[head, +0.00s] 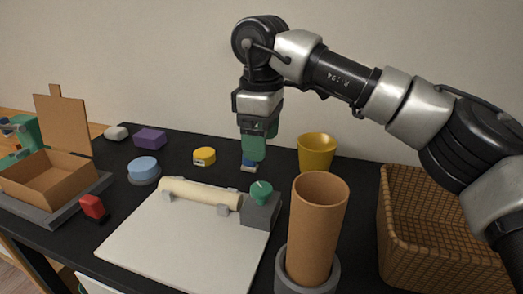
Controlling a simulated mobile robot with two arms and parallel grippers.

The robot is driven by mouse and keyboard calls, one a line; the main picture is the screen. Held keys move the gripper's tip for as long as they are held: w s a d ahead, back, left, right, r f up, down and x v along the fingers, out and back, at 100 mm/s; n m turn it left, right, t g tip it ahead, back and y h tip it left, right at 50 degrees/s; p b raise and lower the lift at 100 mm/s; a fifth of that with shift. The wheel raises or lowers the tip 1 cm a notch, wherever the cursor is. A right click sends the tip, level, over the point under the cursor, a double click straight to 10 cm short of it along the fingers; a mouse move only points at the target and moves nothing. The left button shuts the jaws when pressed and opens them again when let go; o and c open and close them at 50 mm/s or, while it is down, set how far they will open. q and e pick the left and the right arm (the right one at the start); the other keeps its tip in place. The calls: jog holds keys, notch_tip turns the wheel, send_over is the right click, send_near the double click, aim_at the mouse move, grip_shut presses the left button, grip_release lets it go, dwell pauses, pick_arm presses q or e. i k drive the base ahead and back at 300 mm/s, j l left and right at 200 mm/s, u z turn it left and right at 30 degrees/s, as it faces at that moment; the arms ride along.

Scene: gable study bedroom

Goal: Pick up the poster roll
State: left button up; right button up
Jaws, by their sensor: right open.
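The poster roll (199,194) is a cream cylinder. It lies crosswise near the far edge of a white board (185,240), on small grey supports, with its right end close to a grey block with a green knob (261,205). My right gripper (249,164) points down, with green fingers and a blue and white tip. It shows behind and above the roll's right part, apart from it. It is open, seen side-on, and holds nothing that I can make out.
An upright brown tube (316,235) stands in a grey holder at the front. A yellow cup (317,152) and a wicker basket (405,220) are on the right. A cardboard box (50,185), red block (93,207) and blue round tin (143,168) are on the left.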

aim_at(211, 196)
jog(key=k+j, duration=0.25)
jog(key=k, duration=0.25)
jog(key=k+j, duration=0.2)
jog(key=k, duration=0.25)
